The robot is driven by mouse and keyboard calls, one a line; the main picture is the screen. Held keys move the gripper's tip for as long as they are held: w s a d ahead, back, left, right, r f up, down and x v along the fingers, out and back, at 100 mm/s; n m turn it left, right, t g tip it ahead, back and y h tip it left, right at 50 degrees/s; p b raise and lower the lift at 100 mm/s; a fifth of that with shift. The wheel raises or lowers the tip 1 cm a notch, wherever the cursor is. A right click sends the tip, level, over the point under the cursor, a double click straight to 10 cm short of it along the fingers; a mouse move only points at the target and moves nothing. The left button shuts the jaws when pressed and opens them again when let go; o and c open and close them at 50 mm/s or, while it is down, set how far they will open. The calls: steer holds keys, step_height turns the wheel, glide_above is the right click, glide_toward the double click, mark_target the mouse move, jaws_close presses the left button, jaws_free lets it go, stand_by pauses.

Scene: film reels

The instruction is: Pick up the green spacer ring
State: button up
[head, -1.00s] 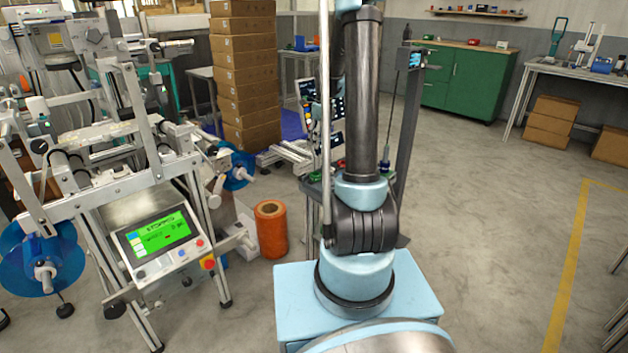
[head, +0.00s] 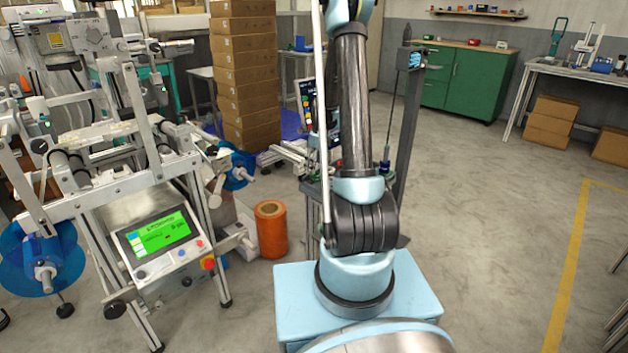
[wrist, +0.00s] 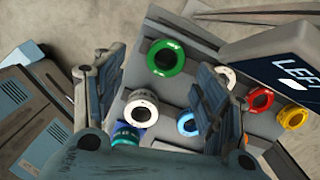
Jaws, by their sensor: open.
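The green spacer ring (wrist: 166,43) shows in the wrist view on a grey surface, above and between the fingers of my gripper (wrist: 155,88). The ring's face with its dark hole is toward the camera. My gripper is open and nothing is held between its fingers. A white ring (wrist: 140,116) lies just below the green one, between the fingers. The head view does not show the green ring, and my gripper is out of that view.
In the wrist view, a red ring (wrist: 258,99), a yellow ring (wrist: 293,117) and a blue ring (wrist: 188,124) sit nearby. A dark block marked with letters (wrist: 281,66) is at the right. In the head view, a machine with a green screen (head: 160,231) stands left and an orange spool (head: 270,228) on the floor.

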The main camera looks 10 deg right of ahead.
steer(key=shift+w+f, duration=0.15)
steer(key=shift+f, duration=0.75)
steer(key=shift+w+f, duration=0.2)
steer(key=shift+f, duration=0.7)
steer(key=shift+w+f, duration=0.15)
steer(key=shift+f, duration=0.75)
steer(key=c, duration=1.2)
